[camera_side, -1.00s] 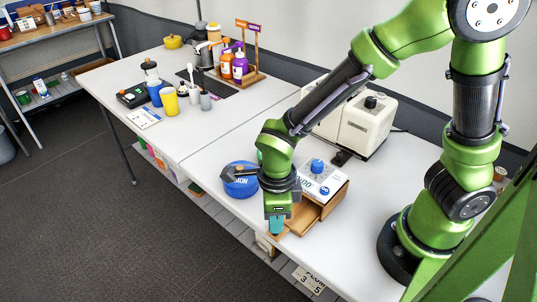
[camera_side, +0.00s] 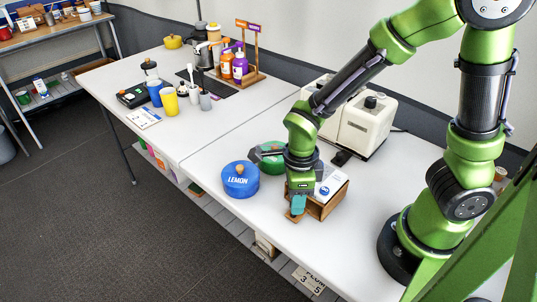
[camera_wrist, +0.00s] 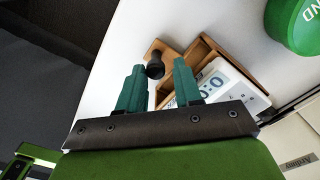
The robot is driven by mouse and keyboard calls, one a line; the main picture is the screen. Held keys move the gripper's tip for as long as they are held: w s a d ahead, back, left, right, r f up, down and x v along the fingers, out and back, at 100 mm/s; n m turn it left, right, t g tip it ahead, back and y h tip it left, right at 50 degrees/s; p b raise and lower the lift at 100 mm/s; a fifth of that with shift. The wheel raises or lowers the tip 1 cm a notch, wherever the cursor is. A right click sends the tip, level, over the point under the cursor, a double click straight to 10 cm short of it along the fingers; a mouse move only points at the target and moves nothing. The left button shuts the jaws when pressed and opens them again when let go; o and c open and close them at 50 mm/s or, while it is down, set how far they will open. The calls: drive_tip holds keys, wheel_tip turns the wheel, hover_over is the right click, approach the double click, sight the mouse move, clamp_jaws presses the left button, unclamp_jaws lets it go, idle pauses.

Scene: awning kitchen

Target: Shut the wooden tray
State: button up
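The wooden tray is a drawer (camera_side: 296,216) in a small wooden box (camera_side: 333,202) near the table's front edge. It sticks out a little from the box. In the wrist view its wooden front (camera_wrist: 174,57) shows with a dark round knob (camera_wrist: 155,66). My gripper (camera_side: 297,206) is low at the drawer's front. In the wrist view its teal fingers (camera_wrist: 159,66) are apart, with the knob between their tips and visible gaps beside it. Whether a finger touches the drawer front cannot be told. My gripper hides part of the drawer in the side view.
A blue LEMON tin (camera_side: 240,181) and a green tin (camera_side: 272,158) stand to the left. A cream appliance (camera_side: 364,124) stands behind. The table in front of the LEMON tin is clear.

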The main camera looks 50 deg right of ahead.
drive_tip(key=shift+o, duration=0.6)
